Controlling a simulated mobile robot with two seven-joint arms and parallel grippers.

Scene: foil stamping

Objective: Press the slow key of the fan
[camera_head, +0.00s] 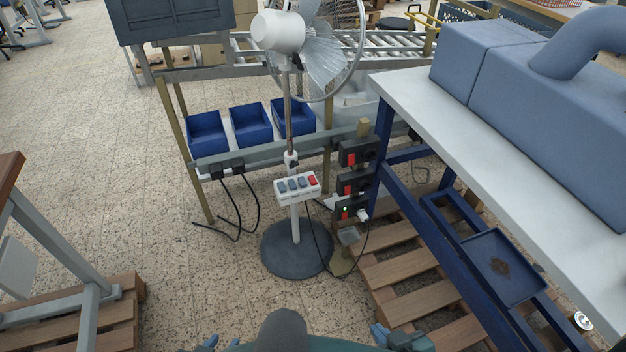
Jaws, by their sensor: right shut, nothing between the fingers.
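The fan (278,32) stands on a pole with a round dark base (296,262) on the floor, its head turned to the right. A white key box (298,196) on the pole carries three grey-blue keys (292,185) and a red key (312,181). I cannot read any labels, so I cannot tell which key is slow. My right gripper (408,341) shows at the bottom edge, shut and empty, well apart from the key box. Only small blue parts of my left gripper (209,343) show at the bottom edge; its fingers are not clear.
A bench (420,98) with a blue machine stands at right, above wooden pallets (400,268). Switch boxes (352,184) and cables sit right of the fan. A rack with blue bins (206,136) is behind. Floor left of the base is clear.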

